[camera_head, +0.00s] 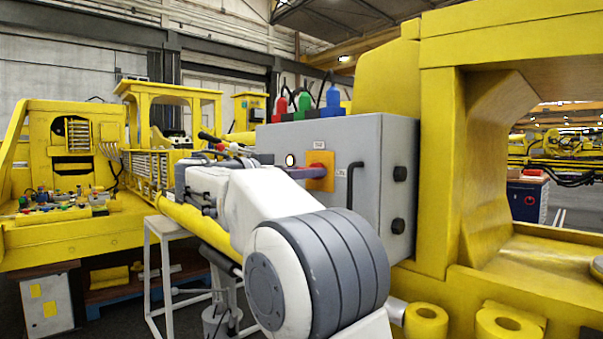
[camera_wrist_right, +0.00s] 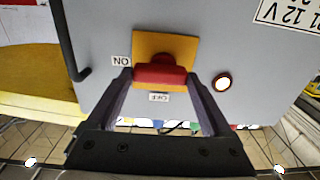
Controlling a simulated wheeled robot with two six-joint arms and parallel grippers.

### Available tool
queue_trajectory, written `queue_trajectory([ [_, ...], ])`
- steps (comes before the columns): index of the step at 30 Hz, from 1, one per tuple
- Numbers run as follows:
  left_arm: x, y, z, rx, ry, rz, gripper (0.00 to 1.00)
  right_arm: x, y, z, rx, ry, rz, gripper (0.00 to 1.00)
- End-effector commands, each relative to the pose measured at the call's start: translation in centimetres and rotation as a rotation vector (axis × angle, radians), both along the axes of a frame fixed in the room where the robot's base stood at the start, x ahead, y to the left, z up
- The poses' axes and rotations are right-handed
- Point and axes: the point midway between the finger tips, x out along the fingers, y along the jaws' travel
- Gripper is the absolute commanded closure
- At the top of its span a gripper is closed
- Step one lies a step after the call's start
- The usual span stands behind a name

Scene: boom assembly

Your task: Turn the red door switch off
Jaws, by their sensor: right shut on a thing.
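The red door switch (camera_wrist_right: 160,74) sits on a yellow square plate (camera_wrist_right: 183,45) on the grey cabinet door. In the right wrist view its bar lies level across the picture. The ON label (camera_wrist_right: 121,61) is left of the plate and the OFF label (camera_wrist_right: 158,97) is below it; both read upside down. My right gripper (camera_wrist_right: 159,78) is shut on the switch, one dark finger at each end of the bar. In the head view the yellow plate (camera_head: 327,183) shows beyond my right gripper (camera_head: 306,172), which partly hides the switch. My left gripper is out of view.
The grey cabinet (camera_head: 393,150) has a black door handle (camera_head: 350,183) right of the switch. A round white light (camera_head: 290,160) is left of it. Red, green and blue connectors (camera_head: 333,97) stand on top. Yellow machine frame (camera_head: 437,170) borders the cabinet on the right.

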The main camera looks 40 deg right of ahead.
Motion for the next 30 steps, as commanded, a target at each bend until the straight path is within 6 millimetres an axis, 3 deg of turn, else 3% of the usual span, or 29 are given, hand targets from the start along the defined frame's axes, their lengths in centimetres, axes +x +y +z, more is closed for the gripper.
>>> queue_trajectory([
  [11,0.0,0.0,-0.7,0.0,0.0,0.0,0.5,0.0,0.0,0.0,-0.013,0.165,-0.001,0.71],
  [30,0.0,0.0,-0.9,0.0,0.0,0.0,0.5,0.3,0.0,0.3,-0.061,0.764,0.0,0.71],
])
